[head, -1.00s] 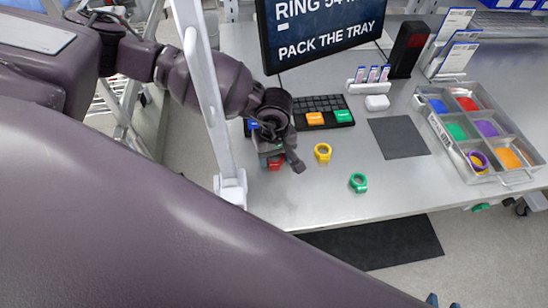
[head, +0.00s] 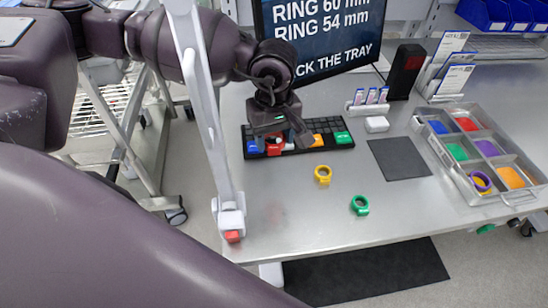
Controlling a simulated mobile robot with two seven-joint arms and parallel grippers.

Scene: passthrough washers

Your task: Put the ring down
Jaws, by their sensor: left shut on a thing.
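My left gripper (head: 277,128) hangs over the black keyboard (head: 304,142) and points down. A yellow ring (head: 323,174) and a green ring (head: 360,205) stand on the grey table (head: 300,205), apart from the gripper. My right gripper is not in view.
The monitor (head: 315,35) stands behind the keyboard. A white post (head: 207,110) rises at the table's left edge, with a red bit (head: 232,236) at its foot. A dark mat (head: 399,158) lies left of the tray.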

